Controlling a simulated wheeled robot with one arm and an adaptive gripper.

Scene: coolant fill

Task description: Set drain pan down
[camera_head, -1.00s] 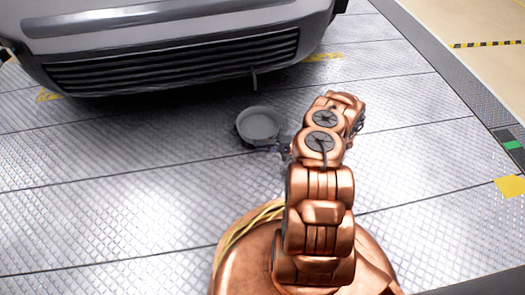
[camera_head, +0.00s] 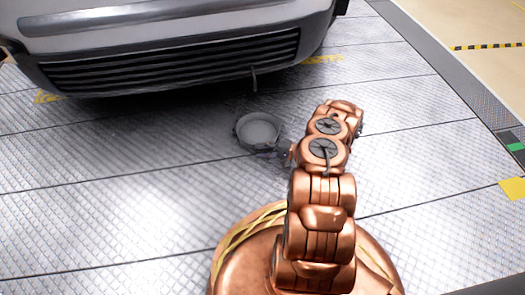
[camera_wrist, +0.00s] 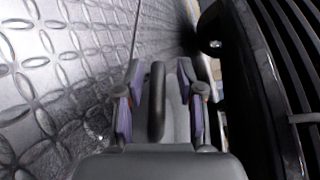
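The drain pan (camera_head: 257,132) is a round, shallow grey pan with a raised rim. In the head view it appears level at floor height, in front of the car; whether it fully touches the floor is hard to tell. It looks empty. My gripper (camera_wrist: 158,88) is beside the pan's right side, at the handle end, small and partly hidden by my arm in the head view. In the wrist view its two purple-padded fingers stand apart, one on each side of a dark upright handle (camera_wrist: 156,103), with gaps visible on both sides.
The car's front bumper and grille (camera_head: 175,62) are just behind the pan, and the grille fills the right of the wrist view. A thin spout (camera_head: 254,78) hangs below the bumper. The diamond-plate floor (camera_head: 110,190) is clear to the left and front.

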